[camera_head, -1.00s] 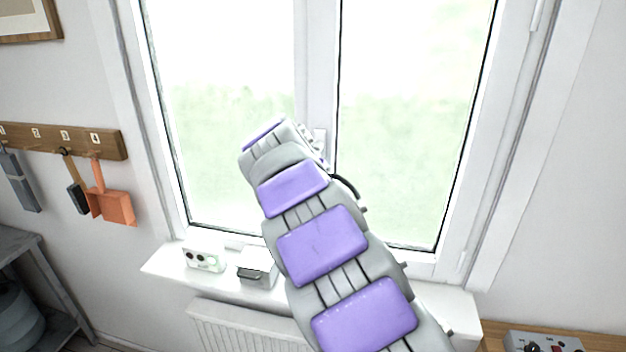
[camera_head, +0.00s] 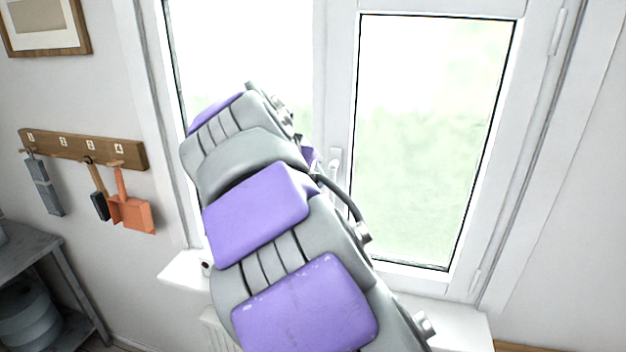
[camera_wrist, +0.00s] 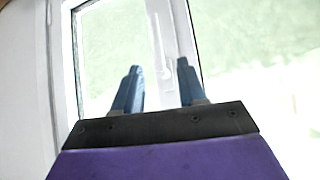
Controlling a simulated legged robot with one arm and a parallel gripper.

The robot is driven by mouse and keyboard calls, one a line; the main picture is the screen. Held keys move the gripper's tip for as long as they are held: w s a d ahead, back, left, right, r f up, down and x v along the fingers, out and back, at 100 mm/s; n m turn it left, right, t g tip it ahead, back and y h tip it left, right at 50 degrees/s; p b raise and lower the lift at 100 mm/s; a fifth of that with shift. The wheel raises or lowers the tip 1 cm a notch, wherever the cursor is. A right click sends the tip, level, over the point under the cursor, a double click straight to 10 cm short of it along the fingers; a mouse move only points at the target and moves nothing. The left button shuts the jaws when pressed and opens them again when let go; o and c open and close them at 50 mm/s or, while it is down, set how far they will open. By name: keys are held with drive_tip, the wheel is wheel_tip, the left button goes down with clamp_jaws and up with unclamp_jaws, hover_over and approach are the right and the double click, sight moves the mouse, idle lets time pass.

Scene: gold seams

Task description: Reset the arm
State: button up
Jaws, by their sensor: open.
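My arm, grey with purple pads, rises through the middle of the head view in front of the window. My gripper (camera_wrist: 160,85) shows in the wrist view with its two blue-grey fingers apart and nothing between them. The white window handle (camera_wrist: 166,72) lies beyond the fingers in that view; I cannot tell the distance. The handle also shows in the head view (camera_head: 335,162), just right of my arm. My fingertips are hidden in the head view.
The window (camera_head: 430,140) is shut. A white sill (camera_head: 185,270) runs below it, partly hidden by my arm. On the left wall, a wooden hook rail (camera_head: 82,148) holds several tools, including an orange dustpan (camera_head: 137,214). A grey shelf (camera_head: 30,250) stands at lower left.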

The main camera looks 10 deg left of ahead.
drive_tip(key=shift+s+a+r, duration=0.1)
drive_tip(key=shift+s+r, duration=0.3)
drive_tip(key=shift+s, duration=0.05)
drive_tip(key=s+d+f+g, duration=0.2)
drive_tip(key=s+d+f, duration=0.15)
drive_tip(key=d, duration=0.55)
drive_tip(key=s+d+f+g+h, duration=0.15)
drive_tip(key=s+d, duration=0.25)
drive_tip(key=d, duration=0.5)
drive_tip(key=s+d+f+g, duration=0.2)
drive_tip(key=s+d+f, duration=0.15)
drive_tip(key=d, duration=0.45)
drive_tip(key=s+d+f+n+g+y, duration=0.1)
drive_tip(key=s+f, duration=0.4)
drive_tip(key=s, duration=0.3)
drive_tip(key=s+d+f+n+g+y, duration=0.1)
drive_tip(key=s+d+f+g, duration=0.1)
drive_tip(key=s+f, duration=0.4)
drive_tip(key=s+d+f+g+y, duration=0.1)
drive_tip(key=s+f, duration=0.4)
drive_tip(key=s, duration=0.7)
drive_tip(key=shift+s+d+f+n+g+y, duration=0.2)
drive_tip(key=shift+f+n+g+y, duration=0.2)
drive_tip(key=shift+g, duration=0.35)
